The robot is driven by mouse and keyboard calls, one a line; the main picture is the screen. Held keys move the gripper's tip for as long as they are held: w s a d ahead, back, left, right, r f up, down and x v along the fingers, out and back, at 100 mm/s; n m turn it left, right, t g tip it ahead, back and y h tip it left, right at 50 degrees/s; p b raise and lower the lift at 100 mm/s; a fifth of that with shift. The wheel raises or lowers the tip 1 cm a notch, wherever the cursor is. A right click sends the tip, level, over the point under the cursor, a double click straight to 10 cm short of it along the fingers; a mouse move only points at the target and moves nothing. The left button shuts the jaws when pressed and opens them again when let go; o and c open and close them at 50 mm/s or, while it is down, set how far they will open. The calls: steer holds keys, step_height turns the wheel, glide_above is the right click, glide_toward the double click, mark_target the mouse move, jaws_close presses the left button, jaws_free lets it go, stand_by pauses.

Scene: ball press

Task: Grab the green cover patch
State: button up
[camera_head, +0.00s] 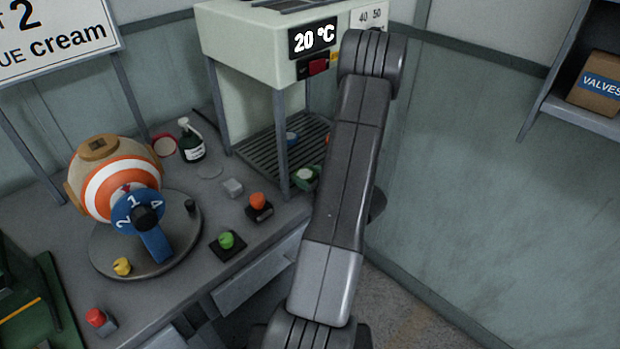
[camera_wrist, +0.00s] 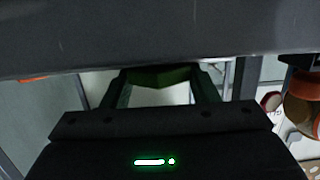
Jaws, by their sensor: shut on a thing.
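In the wrist view my gripper (camera_wrist: 161,84) is shut on a dark green piece (camera_wrist: 158,76), which I take to be the green cover patch. Only a narrow strip of it shows between the two fingers; a dark grey surface across the top of the picture hides the rest. In the head view my arm hides the gripper. A green-edged piece with a pale top (camera_head: 306,175) shows there by the slatted rack, just left of my arm. I cannot tell whether it is the held piece.
The pale green press (camera_head: 245,55) reads 20 °C above a slatted rack (camera_head: 262,150). A striped ball (camera_head: 90,190) sits on a round stand left. A green knob (camera_head: 227,240), an orange knob (camera_head: 258,201) and a pump bottle (camera_head: 191,147) stand on the bench. A shelf is upper right.

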steer(key=shift+s+d, duration=0.15)
steer(key=o, duration=1)
steer(key=shift+o, duration=0.2)
steer(key=b+v, duration=0.1)
steer(key=v, duration=1.2)
steer(key=shift+s+d, duration=0.25)
steer(key=shift+r, duration=0.1)
